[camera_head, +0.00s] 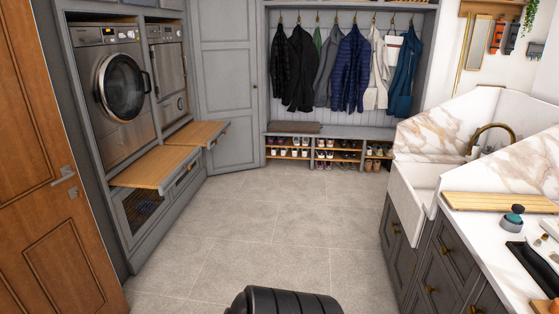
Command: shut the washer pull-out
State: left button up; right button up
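The washer with a round glass door (122,88) is built into the grey cabinet on the left, its door closed. Under it a wooden pull-out shelf (150,172) sticks out into the room. A second wooden pull-out (197,131) sticks out under the neighbouring appliance (170,70), just behind the first. Both have grey fronts with small dark handles. Neither my left nor my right gripper is in view. A black ribbed part of my own body shows at the bottom edge.
The tiled floor (265,220) in the middle is clear. A wooden door (45,190) stands at the left. A sink (410,190) and counter run along the right. A boot bench (330,131) with shoes and hanging coats is at the back.

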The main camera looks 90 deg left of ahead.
aim_at(159, 169)
jog(key=u, duration=3.45)
jog(key=i+u, duration=0.3)
jog(key=i, duration=0.8)
